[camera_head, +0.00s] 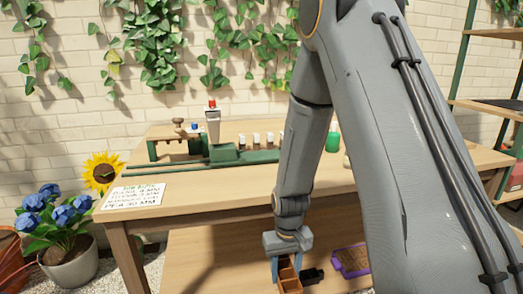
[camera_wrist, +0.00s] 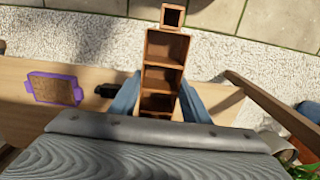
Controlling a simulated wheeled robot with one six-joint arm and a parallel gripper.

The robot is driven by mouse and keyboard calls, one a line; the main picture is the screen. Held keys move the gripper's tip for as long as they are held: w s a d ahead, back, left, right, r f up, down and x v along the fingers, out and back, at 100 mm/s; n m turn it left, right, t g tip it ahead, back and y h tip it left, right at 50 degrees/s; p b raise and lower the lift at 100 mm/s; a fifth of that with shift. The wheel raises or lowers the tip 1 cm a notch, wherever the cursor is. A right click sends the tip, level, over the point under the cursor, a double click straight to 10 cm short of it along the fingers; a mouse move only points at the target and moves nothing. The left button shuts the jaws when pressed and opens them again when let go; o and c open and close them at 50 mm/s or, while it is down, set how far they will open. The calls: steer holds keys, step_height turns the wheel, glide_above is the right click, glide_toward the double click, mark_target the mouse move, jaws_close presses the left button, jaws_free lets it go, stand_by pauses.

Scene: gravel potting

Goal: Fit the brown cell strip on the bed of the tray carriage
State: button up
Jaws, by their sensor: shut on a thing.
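The brown cell strip (camera_wrist: 165,62) is an open-topped row of square cells. My gripper (camera_wrist: 160,100) is shut on it, with one finger along each side. In the head view the strip (camera_head: 289,277) hangs under my gripper (camera_head: 287,258), in front of the bench and above the lower shelf. A green machine (camera_head: 225,155) with a long green rail (camera_head: 172,168) stands on the bench top, well apart from the strip. My arm hides part of its right side. I cannot tell which part is the tray carriage or its bed.
A purple-rimmed tray (camera_wrist: 52,74) with brown fill lies on the lower shelf, with a small black object (camera_wrist: 105,90) near it. A written card (camera_head: 136,197) lies at the bench's front left. A green bottle (camera_head: 333,141) stands on the bench. Potted blue flowers (camera_head: 50,210) stand left.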

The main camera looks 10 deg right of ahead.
steer(key=s+r+n+p, duration=0.1)
steer(key=s+r+p, duration=0.2)
steer(key=r+p, duration=1.05)
steer(key=s+r+n+p, duration=0.2)
steer(key=s+r+p, duration=0.1)
steer(key=r+p, duration=1)
steer(key=w+a+r+n+p, duration=0.1)
steer(key=w+r+n, duration=0.4)
steer(key=r+n, duration=0.6)
steer(key=n+p, duration=0.1)
steer(key=n, duration=0.3)
steer(key=shift+w, duration=0.15)
steer(key=shift+w+r, duration=0.1)
steer(key=shift+w, duration=0.1)
